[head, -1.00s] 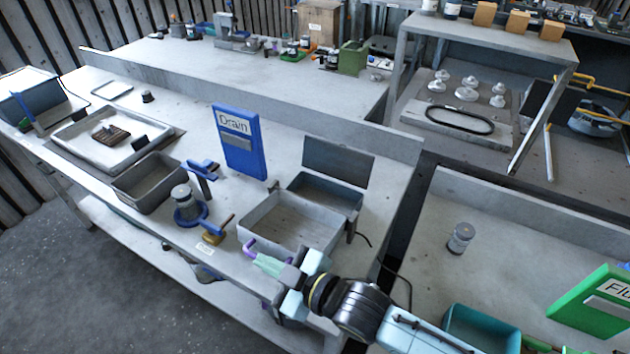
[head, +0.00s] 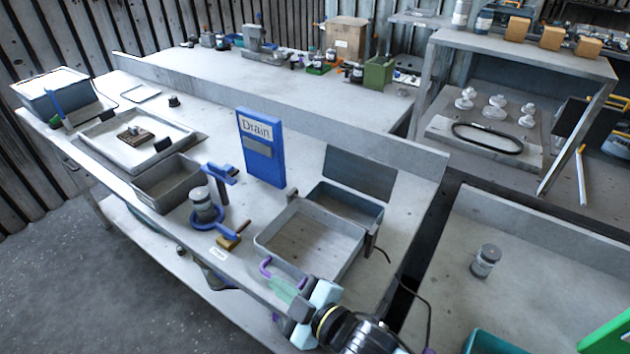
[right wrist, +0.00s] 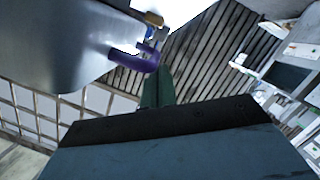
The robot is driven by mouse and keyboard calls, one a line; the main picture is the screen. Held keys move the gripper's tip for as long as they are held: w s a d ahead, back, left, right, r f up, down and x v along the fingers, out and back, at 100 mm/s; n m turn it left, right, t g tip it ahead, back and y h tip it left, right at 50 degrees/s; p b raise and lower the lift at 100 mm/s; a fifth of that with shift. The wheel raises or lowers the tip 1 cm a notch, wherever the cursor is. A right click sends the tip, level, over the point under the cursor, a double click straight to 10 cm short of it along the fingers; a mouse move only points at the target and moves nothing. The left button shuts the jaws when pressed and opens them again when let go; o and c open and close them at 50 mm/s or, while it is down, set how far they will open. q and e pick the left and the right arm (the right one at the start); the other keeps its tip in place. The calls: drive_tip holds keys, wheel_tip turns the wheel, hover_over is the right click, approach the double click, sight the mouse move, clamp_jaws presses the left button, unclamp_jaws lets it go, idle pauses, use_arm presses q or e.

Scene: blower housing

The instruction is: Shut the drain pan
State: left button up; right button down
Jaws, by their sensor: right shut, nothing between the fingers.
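The drain pan (head: 271,239) is a grey open tray on the bench. It sticks out toward the bench's front edge from a darker grey box with a raised back panel (head: 359,172). A purple handle (head: 266,268) is on its front. My right gripper (head: 285,290), with green fingers, is shut and empty right by the handle. In the right wrist view, the pan's underside (right wrist: 60,40) fills the upper left, and the purple handle (right wrist: 133,58) lies close by the green finger (right wrist: 157,90). I cannot tell whether they touch. My left gripper is not in view.
A blue sign reading "Drain" (head: 261,148) stands behind the pan. Left of the pan are a blue clamp with a jar (head: 205,208), a wooden-handled brush (head: 233,237) and a grey bin (head: 168,182). A jar (head: 485,261) stands on the right-hand bench.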

wheel_tip(320, 180, up, 4)
drive_tip(key=s+a+p, duration=0.1)
drive_tip(key=s+p, duration=0.1)
drive_tip(key=p, duration=0.3)
drive_tip(key=b+v, duration=0.1)
drive_tip(key=v, duration=0.8)
drive_tip(key=shift+s+d, duration=0.25)
drive_tip(key=shift+d, duration=0.05)
drive_tip(key=shift+f, duration=0.2)
